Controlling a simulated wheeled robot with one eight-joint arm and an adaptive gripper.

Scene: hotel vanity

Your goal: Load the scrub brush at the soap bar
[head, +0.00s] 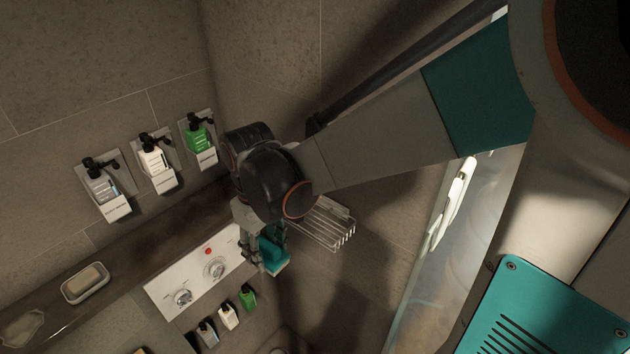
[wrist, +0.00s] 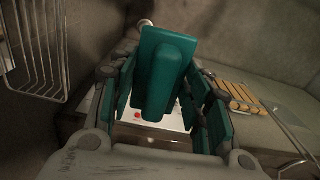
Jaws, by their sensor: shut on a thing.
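The teal scrub brush (head: 274,262) is held in my gripper (head: 262,258), below my wrist and in front of the right end of the white control panel. In the wrist view the brush (wrist: 162,75) stands out large between the fingers of my gripper (wrist: 165,108), which are closed on its sides. Its bristles cannot be made out. The pale soap bar (head: 86,279) lies in a white dish (head: 72,296) on the dark ledge at the lower left of the head view. My gripper is well to the right of the soap, apart from it.
The control panel (head: 165,289) has knobs and a red button. Three wall dispensers (head: 157,165) hang above the ledge (head: 145,247). A wire rack (head: 328,228) is close to my gripper's right. Small bottles (head: 228,317) stand below the panel. A slatted wooden piece (wrist: 240,98) shows in the wrist view.

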